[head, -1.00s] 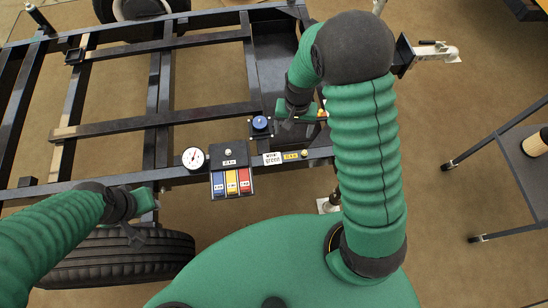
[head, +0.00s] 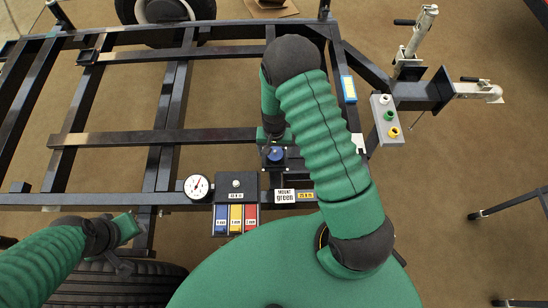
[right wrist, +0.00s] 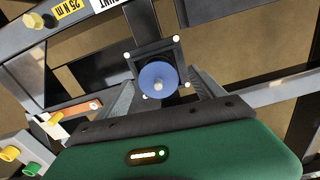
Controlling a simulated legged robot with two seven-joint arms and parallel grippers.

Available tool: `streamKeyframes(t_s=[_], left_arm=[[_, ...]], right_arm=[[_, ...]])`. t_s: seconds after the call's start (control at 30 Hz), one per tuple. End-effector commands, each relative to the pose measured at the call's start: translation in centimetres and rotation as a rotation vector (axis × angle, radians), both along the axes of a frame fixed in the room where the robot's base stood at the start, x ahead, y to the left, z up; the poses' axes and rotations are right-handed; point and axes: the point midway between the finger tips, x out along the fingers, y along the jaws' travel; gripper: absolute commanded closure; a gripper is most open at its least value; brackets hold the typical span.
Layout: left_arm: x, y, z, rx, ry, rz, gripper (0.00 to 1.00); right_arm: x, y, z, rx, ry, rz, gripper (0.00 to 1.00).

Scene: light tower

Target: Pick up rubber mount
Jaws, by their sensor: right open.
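A grey block (head: 388,138) on the right side of the frame carries white (head: 384,99), green (head: 389,116) and yellow (head: 394,132) pegs, which may be the rubber mounts. A label (head: 285,196) on the front rail reads "MOUNT green".
The blue knob (head: 276,155) sits on a small bolted plate at the frame. A dial gauge (head: 197,187) and a box with blue, yellow and red slots (head: 236,212) are on the front rail. A tow hitch (head: 480,91) and a jack (head: 420,35) stand at right.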

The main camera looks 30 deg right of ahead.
Motion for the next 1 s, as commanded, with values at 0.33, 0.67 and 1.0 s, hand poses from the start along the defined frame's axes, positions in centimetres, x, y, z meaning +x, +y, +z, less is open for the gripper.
streamKeyframes(t_s=[0.33,0.67,1.0], left_arm=[[0.02,-0.03,-0.3,0.0,0.0,-0.001,0.64],[0.02,-0.02,-0.31,0.0,0.0,-0.001,0.64],[0.02,-0.02,-0.31,0.0,0.0,-0.001,0.64]], right_arm=[[0.03,0.09,-0.82,-0.001,-0.002,0.0,0.32],[0.04,0.04,-0.85,0.0,-0.001,0.0,0.75],[0.06,-0.05,-0.86,-0.001,-0.002,-0.001,0.98]])
